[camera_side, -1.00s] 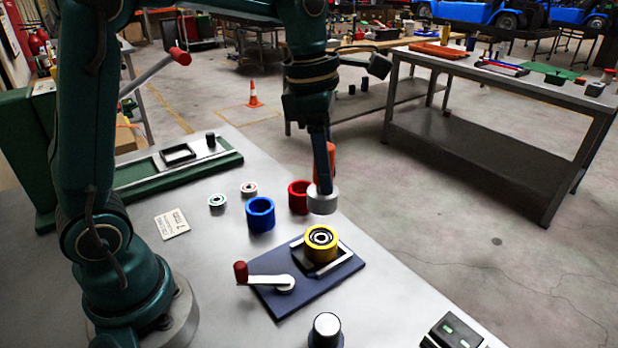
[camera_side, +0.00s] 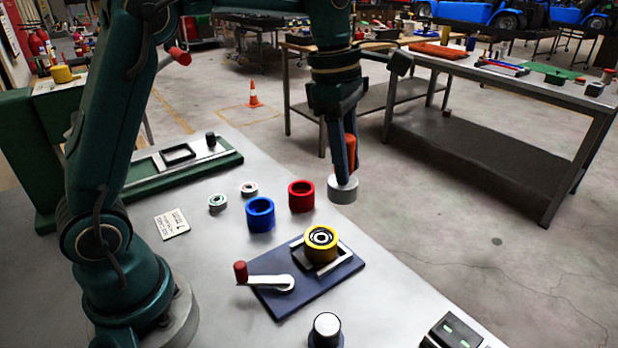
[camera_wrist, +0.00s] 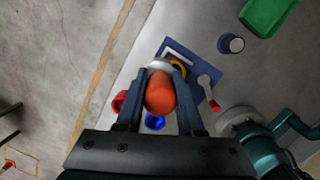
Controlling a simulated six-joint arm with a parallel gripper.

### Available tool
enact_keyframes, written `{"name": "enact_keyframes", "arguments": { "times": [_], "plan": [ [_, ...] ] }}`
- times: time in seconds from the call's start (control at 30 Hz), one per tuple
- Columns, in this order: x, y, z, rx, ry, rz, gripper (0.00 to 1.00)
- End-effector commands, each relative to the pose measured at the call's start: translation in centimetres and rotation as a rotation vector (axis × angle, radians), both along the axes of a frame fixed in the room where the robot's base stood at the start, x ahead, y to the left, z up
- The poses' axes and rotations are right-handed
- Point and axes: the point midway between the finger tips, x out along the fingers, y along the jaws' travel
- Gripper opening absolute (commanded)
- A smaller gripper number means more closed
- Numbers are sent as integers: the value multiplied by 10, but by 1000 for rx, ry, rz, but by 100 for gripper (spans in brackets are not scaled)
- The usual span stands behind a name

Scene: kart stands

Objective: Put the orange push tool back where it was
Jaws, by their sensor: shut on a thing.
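My gripper (camera_side: 343,152) is shut on the orange push tool (camera_side: 350,150), which has an orange handle and a pale grey round foot (camera_side: 343,189). In the side view the tool hangs upright near the table's far right edge, to the right of the red ring (camera_side: 301,196).
A blue ring (camera_side: 260,214) and two small bearings (camera_side: 217,202) stand left of the red ring. A label card (camera_side: 171,224), a dark post with a silver top (camera_side: 326,330) and a box with green buttons (camera_side: 452,331) are on the table. Grey tabletop is bare at the front left.

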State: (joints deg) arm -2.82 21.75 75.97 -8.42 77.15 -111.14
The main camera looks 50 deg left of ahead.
Motion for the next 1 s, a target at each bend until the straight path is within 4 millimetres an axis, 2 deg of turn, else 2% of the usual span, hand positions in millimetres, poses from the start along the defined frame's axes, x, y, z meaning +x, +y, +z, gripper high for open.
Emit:
{"name": "enact_keyframes", "arguments": {
  "times": [0.1, 0.27, 0.7, 0.83, 1.0],
  "plan": [
    [11, -2, -8, -4, 10, -51, 0],
    [15, -11, -20, -6, 26, -60, 0],
    [20, -99, -74, -5, 30, -61, 0],
    [22, -114, -83, -5, 29, -56, 0],
    [23, -120, -92, -6, 30, -52, 0]
  ]
}}
